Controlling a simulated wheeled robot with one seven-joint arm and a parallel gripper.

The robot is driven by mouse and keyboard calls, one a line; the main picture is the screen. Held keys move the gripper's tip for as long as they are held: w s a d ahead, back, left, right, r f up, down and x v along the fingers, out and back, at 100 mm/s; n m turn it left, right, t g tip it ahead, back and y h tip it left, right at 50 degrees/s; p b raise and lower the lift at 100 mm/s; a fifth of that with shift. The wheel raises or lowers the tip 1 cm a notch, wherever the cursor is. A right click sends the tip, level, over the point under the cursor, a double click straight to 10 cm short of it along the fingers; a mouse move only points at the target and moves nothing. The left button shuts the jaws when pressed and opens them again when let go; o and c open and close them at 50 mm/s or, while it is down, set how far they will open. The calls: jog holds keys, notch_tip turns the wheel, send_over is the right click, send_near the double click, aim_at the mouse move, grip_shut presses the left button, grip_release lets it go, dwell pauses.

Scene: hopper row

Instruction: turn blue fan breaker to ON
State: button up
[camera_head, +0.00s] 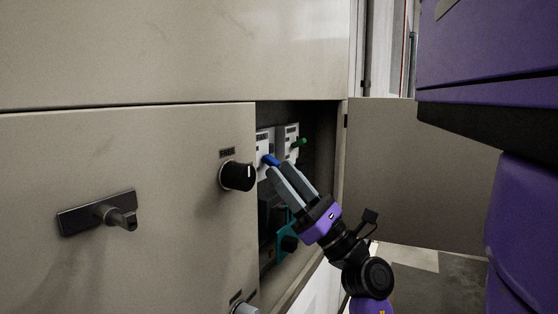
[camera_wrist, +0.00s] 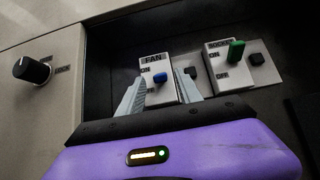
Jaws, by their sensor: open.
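The blue fan breaker lever (camera_head: 271,160) sits on a white plate inside the open cabinet recess. In the wrist view the lever (camera_wrist: 160,78) is on a plate marked FAN, slightly below and right of the word ON. In the wrist view the gripper (camera_wrist: 159,76) has one finger on each side of the lever, with gaps visible. I cannot tell how far the tips reach in depth.
A green lever (camera_wrist: 236,50) on a second plate stands right of the fan plate, raised. A black knob (camera_head: 238,176) and a dark handle (camera_head: 118,217) project from the front panel. An open door (camera_head: 425,165) stands at right. Teal parts (camera_head: 287,243) lie lower inside.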

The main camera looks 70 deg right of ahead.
jog(key=shift+x, duration=1)
jog(key=shift+c, duration=0.2)
grip_shut()
jog(key=shift+p, duration=0.3)
